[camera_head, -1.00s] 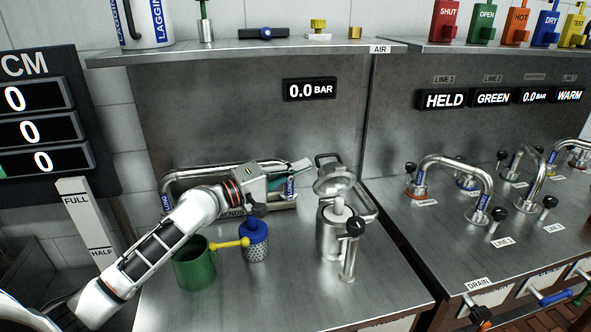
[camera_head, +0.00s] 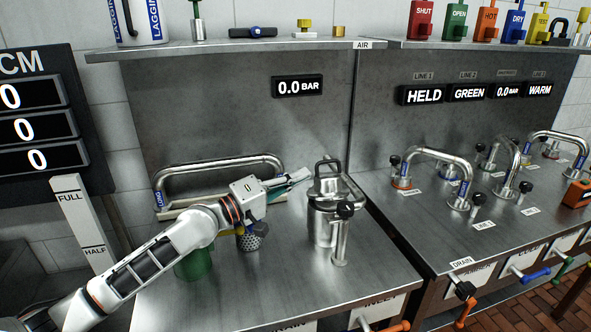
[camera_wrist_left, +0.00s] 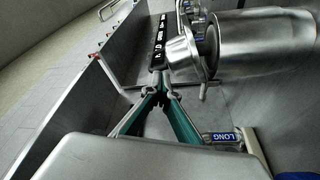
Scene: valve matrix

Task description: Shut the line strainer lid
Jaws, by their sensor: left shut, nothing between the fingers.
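The line strainer is a steel pot (camera_head: 321,228) on the steel bench, with a round hinged lid (camera_head: 328,188) that has a loop handle on top. The lid is low over the pot's mouth. In the left wrist view the lid (camera_wrist_left: 183,52) looks tilted against the pot's (camera_wrist_left: 265,45) rim; I cannot tell whether it is fully seated. My left gripper (camera_head: 304,174) is shut and empty, its teal-padded fingertips just left of the lid. The fingertips (camera_wrist_left: 158,80) show close below the lid in the wrist view; contact is unclear. My right gripper is not in view.
A black-knobbed post (camera_head: 341,238) stands at the strainer's front right. A green mug (camera_head: 194,266) and a perforated basket (camera_head: 249,242) stand partly behind my left arm. The front of the bench is clear.

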